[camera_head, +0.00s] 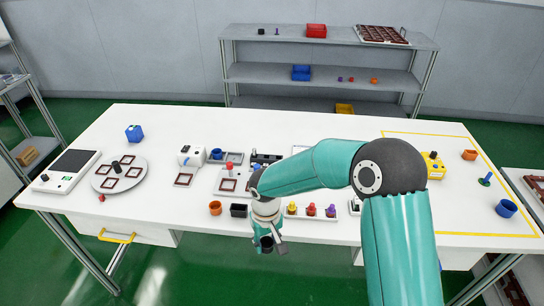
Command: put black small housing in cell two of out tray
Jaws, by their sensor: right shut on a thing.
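My right gripper (268,244) hangs fingers down at the front edge of the white table, near its middle. It is shut on a small dark thing that mostly hides between the fingers, so I cannot tell its shape. A black box-shaped piece (238,210) stands on the table just left of the gripper, apart from it. I cannot tell which tray is the out tray; a brown tray with cells (537,184) shows at the right edge, partly cut off. My left gripper is not in view.
An orange cup (215,208) stands left of the black piece. A pale holder with coloured pieces (311,213) lies right of the gripper. A round plate (119,174) is at left. A blue cup (506,208) stands at right. My right arm hides the table's middle right.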

